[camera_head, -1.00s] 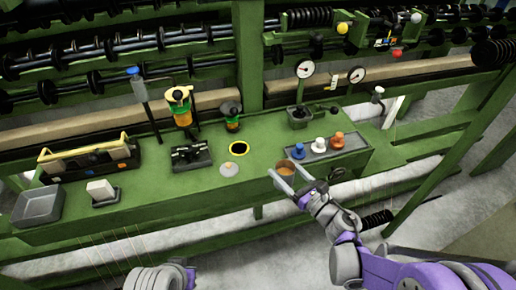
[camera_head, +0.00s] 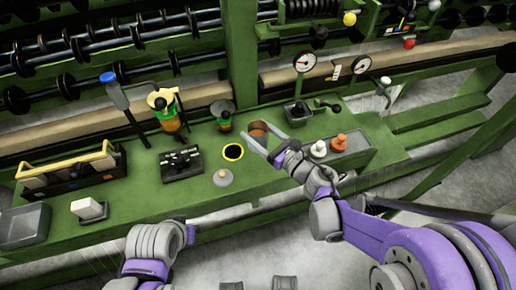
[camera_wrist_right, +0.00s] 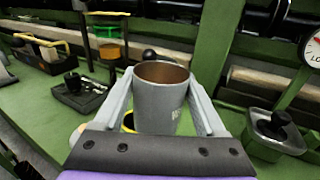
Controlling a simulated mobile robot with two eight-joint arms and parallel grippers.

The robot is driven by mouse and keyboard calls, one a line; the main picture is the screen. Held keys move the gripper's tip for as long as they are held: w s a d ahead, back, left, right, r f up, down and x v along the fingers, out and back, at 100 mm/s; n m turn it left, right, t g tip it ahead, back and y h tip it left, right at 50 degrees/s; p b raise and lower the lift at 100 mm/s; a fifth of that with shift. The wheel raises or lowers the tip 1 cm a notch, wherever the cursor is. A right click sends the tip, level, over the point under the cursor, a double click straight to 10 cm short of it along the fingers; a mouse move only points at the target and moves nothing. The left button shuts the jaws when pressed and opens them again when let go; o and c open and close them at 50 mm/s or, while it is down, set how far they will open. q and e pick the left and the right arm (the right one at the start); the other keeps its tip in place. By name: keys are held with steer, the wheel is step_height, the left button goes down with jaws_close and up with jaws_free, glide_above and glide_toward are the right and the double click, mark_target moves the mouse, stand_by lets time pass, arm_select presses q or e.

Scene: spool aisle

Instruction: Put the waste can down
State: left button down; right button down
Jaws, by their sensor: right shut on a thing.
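The waste can (camera_head: 258,129) is a grey cup with a brown inside, upright over the green bench (camera_head: 275,180), to the right of a yellow-rimmed dark hole (camera_head: 233,152). My right gripper (camera_head: 263,141) is shut on it, one finger along each side. In the right wrist view the can (camera_wrist_right: 158,108) stands between the fingers and its brown inside shows; part of the yellow rim (camera_wrist_right: 128,121) shows behind its left side. The can's bottom is hidden, so I cannot tell whether it touches the bench. My left arm shows at the bottom left; its gripper is not visible.
A pale knobbed lid (camera_head: 223,178) lies in front of the hole. A small funnel-topped thing (camera_head: 223,112) stands behind left of the can. A lidded grey box (camera_head: 298,112) and a tray with white and orange pieces (camera_head: 350,152) are to the right.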

mark_target(264, 146)
steer(key=f, duration=0.3)
steer(key=shift+s+f+b, duration=0.1)
steer(key=shift+s+b, duration=0.15)
steer(key=shift+b, duration=0.1)
steer(key=shift+f, duration=0.65)
steer(key=shift+f+b, duration=0.55)
steer(key=shift+f, duration=1.05)
steer(key=shift+f, duration=0.1)
jaws_free()
